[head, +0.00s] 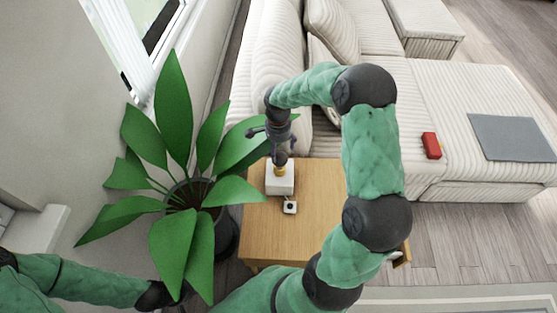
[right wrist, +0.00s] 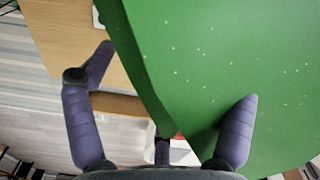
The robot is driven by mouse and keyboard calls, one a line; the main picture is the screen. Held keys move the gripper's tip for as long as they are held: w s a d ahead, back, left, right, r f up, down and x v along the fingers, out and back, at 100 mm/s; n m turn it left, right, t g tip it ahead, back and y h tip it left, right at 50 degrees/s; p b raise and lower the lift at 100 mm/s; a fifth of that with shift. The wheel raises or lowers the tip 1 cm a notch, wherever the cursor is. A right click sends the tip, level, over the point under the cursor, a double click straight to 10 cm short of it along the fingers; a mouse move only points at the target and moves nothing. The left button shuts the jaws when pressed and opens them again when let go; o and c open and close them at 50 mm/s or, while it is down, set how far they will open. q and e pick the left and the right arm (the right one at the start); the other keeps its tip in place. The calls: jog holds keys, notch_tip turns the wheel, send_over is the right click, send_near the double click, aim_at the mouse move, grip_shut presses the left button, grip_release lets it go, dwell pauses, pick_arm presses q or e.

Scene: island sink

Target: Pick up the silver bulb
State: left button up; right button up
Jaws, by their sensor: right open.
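I cannot make out a silver bulb for certain in either view. A white box (head: 280,183) with a yellow part (head: 280,169) on top stands on the wooden side table (head: 312,215). My right gripper (head: 268,143) is above and just behind that box, beside the plant's leaves. Its fingers are spread in the right wrist view (right wrist: 175,80), with nothing seen held between them. A large green leaf (right wrist: 215,50) fills much of that view and passes close to one finger. My left arm's dark end (head: 158,296) is at the bottom left, partly behind a leaf; its fingers are hidden.
A small white cube (head: 290,207) with a dark round face sits in front of the box. A leafy potted plant (head: 172,130) crowds the left of the table. A striped sofa (head: 440,120) stands behind and right, with a red object (head: 431,145) on it.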

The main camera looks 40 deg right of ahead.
aim_at(279, 154)
notch_tip(279, 154, down, 4)
jog(key=shift+r+b, duration=0.25)
jog(key=shift+b, duration=0.15)
jog(key=shift+s+f+b, duration=0.1)
jog(key=shift+f+b, duration=0.25)
jog(key=shift+f, duration=0.15)
jog(key=f+b, duration=0.1)
jog(key=f, duration=0.3)
jog(key=shift+s+d+b, duration=0.15)
jog(key=shift+d+b, duration=0.05)
jog(key=shift+b, duration=0.2)
jog(key=c, duration=1.2)
